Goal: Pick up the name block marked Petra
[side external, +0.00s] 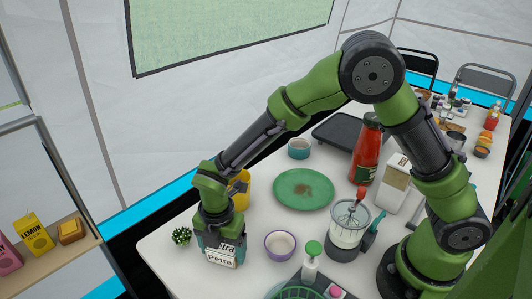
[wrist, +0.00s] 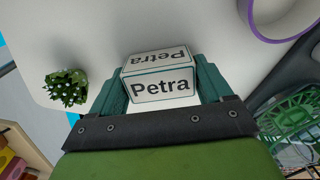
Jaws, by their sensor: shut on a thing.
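The name block marked Petra (side external: 221,258) is a white block with dark lettering and a teal edge, near the table's near left end in the side external view. In the wrist view the Petra block (wrist: 161,85) sits between the two teal fingers, with the name readable on two faces. My gripper (side external: 221,244) points down and is shut on the block. It also shows in the wrist view (wrist: 160,88), with a finger against each side. I cannot tell whether the block touches the table.
A small potted plant (side external: 182,236) stands just left of the block. A purple-rimmed bowl (side external: 280,245) is to its right. A yellow cup (side external: 241,190) is partly hidden behind my arm. A green plate (side external: 303,189), red bottle (side external: 366,152) and glass jar (side external: 349,226) stand farther right.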

